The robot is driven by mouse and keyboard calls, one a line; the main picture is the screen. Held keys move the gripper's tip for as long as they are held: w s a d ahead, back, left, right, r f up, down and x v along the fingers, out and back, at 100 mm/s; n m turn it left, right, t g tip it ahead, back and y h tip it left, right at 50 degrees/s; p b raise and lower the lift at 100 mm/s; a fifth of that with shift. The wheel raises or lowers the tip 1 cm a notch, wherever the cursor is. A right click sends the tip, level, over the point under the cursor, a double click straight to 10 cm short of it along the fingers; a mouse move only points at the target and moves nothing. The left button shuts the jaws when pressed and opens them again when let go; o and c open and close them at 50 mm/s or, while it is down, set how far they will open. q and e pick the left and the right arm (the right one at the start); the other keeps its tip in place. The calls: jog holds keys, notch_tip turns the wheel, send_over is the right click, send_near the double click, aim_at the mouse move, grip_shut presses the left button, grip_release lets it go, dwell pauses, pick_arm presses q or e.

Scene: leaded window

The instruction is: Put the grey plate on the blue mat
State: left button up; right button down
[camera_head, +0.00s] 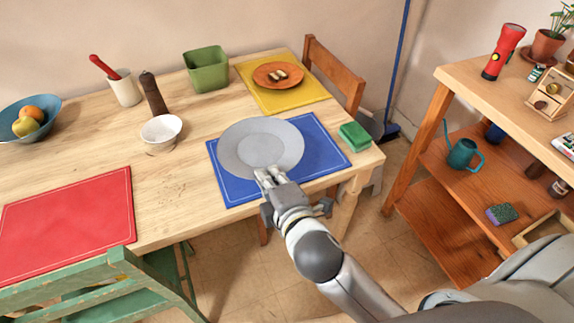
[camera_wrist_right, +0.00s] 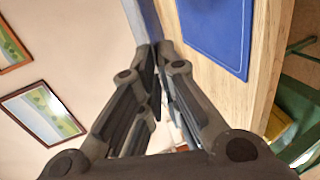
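The grey plate (camera_head: 261,142) is round and level, over the left and middle part of the blue mat (camera_head: 322,150) in the head view, covering its far edge. My right gripper (camera_head: 268,174) is shut on the plate's near rim. In the wrist view the plate (camera_wrist_right: 142,18) shows as a thin edge-on strip at the fingertips, apart from the mat (camera_wrist_right: 215,30), so it appears held above it. The mat lies flat on the wooden table; part of it is hidden under the plate. My left gripper is in neither view.
A green sponge (camera_head: 354,136) lies just right of the mat. A white bowl (camera_head: 161,133) and pepper mill (camera_head: 154,96) stand to its left. A yellow mat (camera_head: 305,92) with an orange plate (camera_head: 279,74) lies behind. A red mat (camera_head: 70,225) lies left.

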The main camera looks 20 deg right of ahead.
aim_at(279, 164)
jog(key=w+d+f, duration=0.2)
jog(key=w, duration=0.1)
jog(key=w+d+f, duration=0.1)
jog(key=w+d, duration=0.1)
jog(key=shift+w+f, duration=0.1)
jog(key=shift+w, duration=0.15)
jog(key=f, duration=0.1)
jog(key=w+d+f, duration=0.1)
jog(key=w+f, duration=0.1)
jog(key=shift+w+d+f+b, duration=0.15)
jog(key=shift+d+f+b, duration=0.2)
jog(key=shift+d, duration=0.05)
jog(key=shift+w+d+f, duration=0.25)
jog(key=shift+w+f, duration=0.1)
jog(key=shift+f, duration=0.15)
jog(key=f, duration=0.3)
jog(key=shift+w+d+f+b, duration=0.15)
jog(key=shift+w+b, duration=0.05)
jog(key=shift+b, duration=0.1)
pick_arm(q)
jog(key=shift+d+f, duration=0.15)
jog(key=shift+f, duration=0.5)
pick_arm(e)
jog(key=shift+f, duration=0.15)
jog(key=shift+f, duration=0.15)
jog(key=c, duration=1.9)
grip_release()
jog(key=shift+s, duration=0.1)
